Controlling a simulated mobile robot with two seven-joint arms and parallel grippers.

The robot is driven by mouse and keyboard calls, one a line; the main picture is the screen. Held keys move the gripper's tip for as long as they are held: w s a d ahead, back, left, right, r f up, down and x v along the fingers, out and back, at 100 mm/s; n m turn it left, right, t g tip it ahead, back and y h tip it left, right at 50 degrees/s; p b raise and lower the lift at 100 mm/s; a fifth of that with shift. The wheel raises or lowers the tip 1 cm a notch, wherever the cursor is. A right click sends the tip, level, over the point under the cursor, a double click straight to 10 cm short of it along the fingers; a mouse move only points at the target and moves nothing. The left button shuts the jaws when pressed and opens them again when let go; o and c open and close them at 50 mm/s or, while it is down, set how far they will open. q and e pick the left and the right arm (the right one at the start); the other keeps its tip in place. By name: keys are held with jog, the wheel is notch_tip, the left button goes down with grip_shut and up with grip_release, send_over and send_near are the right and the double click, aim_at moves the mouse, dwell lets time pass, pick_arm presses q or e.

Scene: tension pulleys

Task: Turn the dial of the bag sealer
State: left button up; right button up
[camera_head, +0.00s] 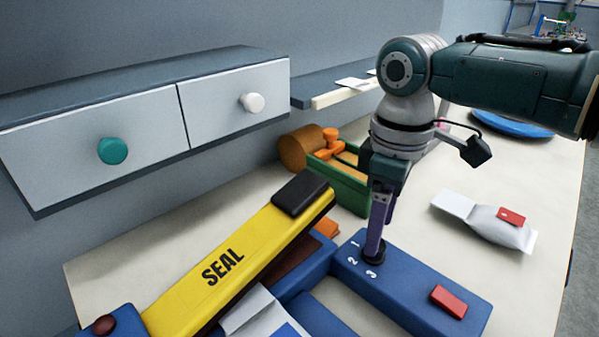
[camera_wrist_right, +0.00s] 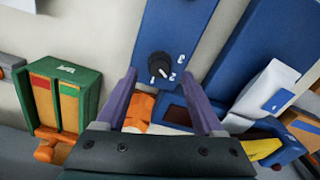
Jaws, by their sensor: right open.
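The bag sealer has a blue base (camera_head: 405,290) and a raised yellow arm (camera_head: 240,262) marked SEAL. Its small black dial (camera_head: 375,258) sits on the blue base beside the numbers 1, 2 and 3. In the right wrist view the dial (camera_wrist_right: 159,65) shows a pale mark pointing about toward the 2. My right gripper (camera_head: 376,246) points down over the dial and partly hides it in the head view. In the wrist view its purple fingers (camera_wrist_right: 159,76) are open, with the dial between or just beyond their tips; contact cannot be told. My left gripper is not in view.
A red block (camera_head: 448,301) is on the blue base. A green box (camera_head: 342,190) with orange items stands behind the sealer. A white bag (camera_head: 489,224) with a red label lies at right. A drawer cabinet (camera_head: 150,125) hangs at left.

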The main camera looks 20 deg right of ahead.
notch_tip(320, 180, up, 7)
jog(key=shift+p, duration=0.35)
